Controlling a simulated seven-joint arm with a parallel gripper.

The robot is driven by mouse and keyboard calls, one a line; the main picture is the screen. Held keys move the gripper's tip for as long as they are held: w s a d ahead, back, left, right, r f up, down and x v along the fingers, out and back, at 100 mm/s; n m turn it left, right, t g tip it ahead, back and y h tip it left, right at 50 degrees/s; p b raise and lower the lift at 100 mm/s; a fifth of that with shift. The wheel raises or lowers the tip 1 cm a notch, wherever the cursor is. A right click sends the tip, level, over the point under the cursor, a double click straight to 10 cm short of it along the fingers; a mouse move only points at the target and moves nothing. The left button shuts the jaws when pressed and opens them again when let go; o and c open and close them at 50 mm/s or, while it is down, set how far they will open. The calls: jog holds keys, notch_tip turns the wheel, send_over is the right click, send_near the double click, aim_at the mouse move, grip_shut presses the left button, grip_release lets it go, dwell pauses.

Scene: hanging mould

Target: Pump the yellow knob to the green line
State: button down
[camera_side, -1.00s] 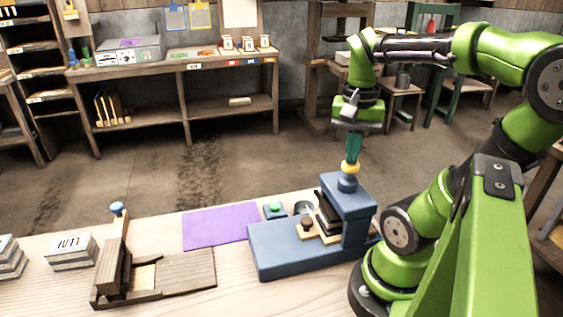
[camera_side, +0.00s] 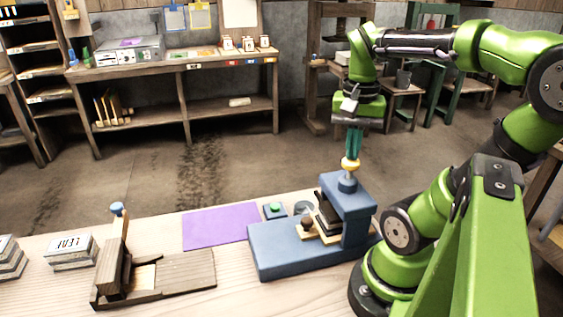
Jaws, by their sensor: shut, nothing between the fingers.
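The yellow knob (camera_side: 350,163) sits on top of the blue press (camera_side: 345,200), above its column. My gripper (camera_side: 353,153) points straight down over the knob, with its dark green fingers shut and empty. The fingertips are at the knob's top; I cannot tell whether they touch it. A green line cannot be made out on the press at this size.
A wooden fixture (camera_side: 155,278) with a blue-topped lever and a block labelled LEAF (camera_side: 71,252) are at the left. The air left of my gripper is clear.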

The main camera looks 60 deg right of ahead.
jog(key=shift+f, duration=0.15)
jog(key=shift+f, duration=1)
jog(key=shift+r, duration=1.25)
jog(key=shift+r, duration=2.9)
jog(key=shift+d, duration=0.1)
